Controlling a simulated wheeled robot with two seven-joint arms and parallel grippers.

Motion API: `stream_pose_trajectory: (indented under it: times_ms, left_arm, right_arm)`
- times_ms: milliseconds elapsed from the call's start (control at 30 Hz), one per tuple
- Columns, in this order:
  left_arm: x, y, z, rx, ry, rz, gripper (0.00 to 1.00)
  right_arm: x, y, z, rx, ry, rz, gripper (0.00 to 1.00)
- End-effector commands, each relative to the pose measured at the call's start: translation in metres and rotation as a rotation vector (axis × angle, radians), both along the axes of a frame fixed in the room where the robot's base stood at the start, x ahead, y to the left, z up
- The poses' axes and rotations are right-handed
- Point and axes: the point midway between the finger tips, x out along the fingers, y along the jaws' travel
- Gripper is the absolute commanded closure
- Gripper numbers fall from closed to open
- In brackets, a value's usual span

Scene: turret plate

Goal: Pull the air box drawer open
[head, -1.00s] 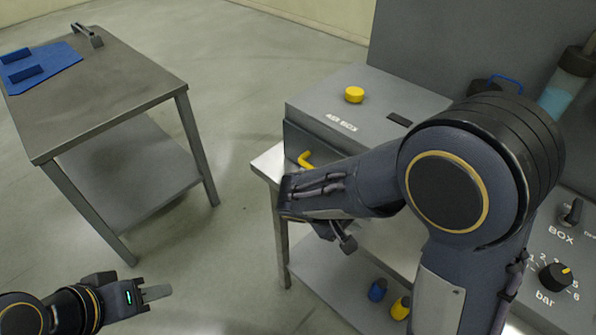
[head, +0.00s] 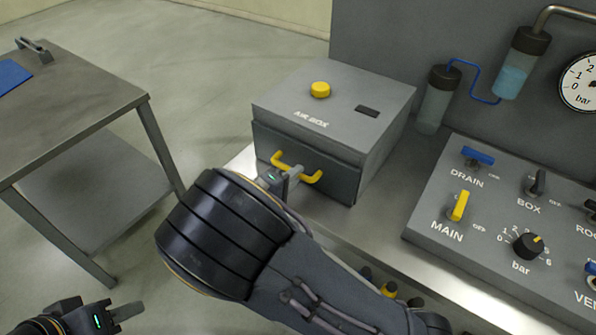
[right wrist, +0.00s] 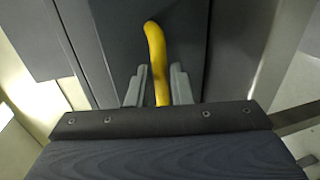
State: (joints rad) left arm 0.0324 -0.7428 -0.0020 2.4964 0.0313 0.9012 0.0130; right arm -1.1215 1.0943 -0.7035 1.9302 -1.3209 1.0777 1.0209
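The air box (head: 335,105) is a grey box on the bench, with its label on top. Its drawer (head: 335,178) looks shut in the head view, with a yellow bow handle (head: 313,177) on its front. My right gripper (head: 290,177) is at the middle of this handle. In the right wrist view, the yellow handle (right wrist: 156,55) runs between the two grey fingers (right wrist: 160,85), with narrow gaps beside it, so the fingers look open around it. My left gripper (head: 125,312) is low at the left, away from the box; its finger opening cannot be made out.
A yellow button (head: 320,90) sits on the box top. A control panel (head: 450,215) with valves and a knob stands to the right, with a gauge (head: 580,85) behind. A side table (head: 80,100) stands at the left. Open floor lies between table and bench.

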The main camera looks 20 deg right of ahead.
Motion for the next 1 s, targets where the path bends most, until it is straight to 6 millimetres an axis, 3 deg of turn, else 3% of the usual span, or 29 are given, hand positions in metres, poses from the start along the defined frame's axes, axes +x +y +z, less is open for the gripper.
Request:
stream_pose_trajectory:
  times_ms: [133,467,633,1000]
  left_arm:
    - [0.0,0.0,0.0038,0.0,0.0,0.0,0.64]
    - [-0.0001,0.0,0.0037,0.0,0.0,0.0,0.64]
    - [-0.0001,0.0,0.0037,0.0,0.0,0.0,0.64]
    - [0.0,0.0,0.0019,0.0,0.0,0.0,0.64]
  right_arm:
    - [0.009,-0.0118,-0.0024,0.0,0.0,-0.002,0.8]
    - [0.0115,-0.0146,-0.0042,0.002,0.0,0.0,0.8]
    - [0.0113,-0.0146,-0.0043,0.002,0.001,0.0,1.0]
    - [0.0077,-0.0101,-0.0048,0.002,0.001,0.001,1.0]
